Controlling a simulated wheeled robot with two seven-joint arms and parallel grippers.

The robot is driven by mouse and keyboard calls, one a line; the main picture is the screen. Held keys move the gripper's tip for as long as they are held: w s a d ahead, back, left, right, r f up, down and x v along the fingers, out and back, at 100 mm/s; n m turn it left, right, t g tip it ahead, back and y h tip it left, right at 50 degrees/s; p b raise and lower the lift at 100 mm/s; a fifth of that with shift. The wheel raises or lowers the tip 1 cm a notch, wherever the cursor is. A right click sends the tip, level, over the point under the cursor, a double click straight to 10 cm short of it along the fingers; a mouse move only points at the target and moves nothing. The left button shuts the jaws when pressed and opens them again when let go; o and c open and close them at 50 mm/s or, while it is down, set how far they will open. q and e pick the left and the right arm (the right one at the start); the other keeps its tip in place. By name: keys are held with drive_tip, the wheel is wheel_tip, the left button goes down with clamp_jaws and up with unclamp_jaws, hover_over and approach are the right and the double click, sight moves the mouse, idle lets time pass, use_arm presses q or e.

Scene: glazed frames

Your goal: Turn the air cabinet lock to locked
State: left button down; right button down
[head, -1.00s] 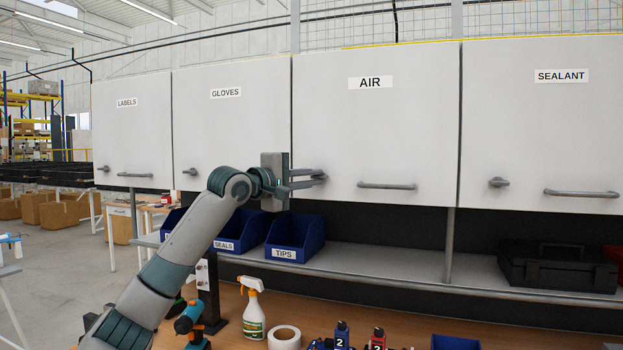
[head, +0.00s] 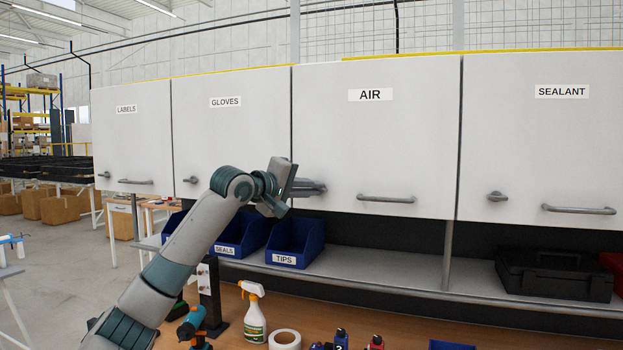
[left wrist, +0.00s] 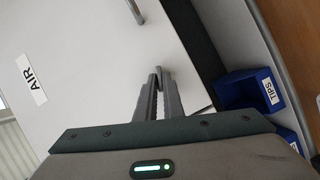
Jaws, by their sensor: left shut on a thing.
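The air cabinet (head: 376,135) is a white door with an AIR label, which also shows turned on its side in the left wrist view (left wrist: 32,80). Its lock sits at the door's lower left corner and is mostly hidden by my fingers, so its angle cannot be read. My left gripper (head: 318,187) is shut on the lock, its body tilted in the head view. In the left wrist view the fingers (left wrist: 158,78) come together at the door's lower corner. My right gripper is not in view.
A bar handle (head: 386,198) is on the air door. The gloves cabinet (head: 230,135) and sealant cabinet (head: 540,140) stand either side. Below are a blue TIPS bin (head: 296,243) on the shelf and a spray bottle (head: 254,315) on the bench.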

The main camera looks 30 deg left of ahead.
use_arm(q)
drive_tip(key=shift+w+d+r+m+g+y+p, duration=0.15)
drive_tip(key=shift+m+g+y+p, duration=0.55)
drive_tip(key=shift+m+p, duration=0.95)
drive_tip(key=shift+s+d+r+m+g+y+p, duration=0.1)
drive_tip(key=shift+d+m+g+y+p, duration=0.2)
drive_tip(key=shift+m+y+p, duration=1.05)
drive_tip(key=shift+w+d+r+m+g+y+p, duration=0.1)
drive_tip(key=shift+m+g+y+p, duration=0.5)
drive_tip(key=shift+m+p, duration=1.35)
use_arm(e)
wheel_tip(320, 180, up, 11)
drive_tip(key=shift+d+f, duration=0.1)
use_arm(q)
drive_tip(key=c, duration=1.9)
unclamp_jaws()
drive_tip(key=shift+o, duration=0.2)
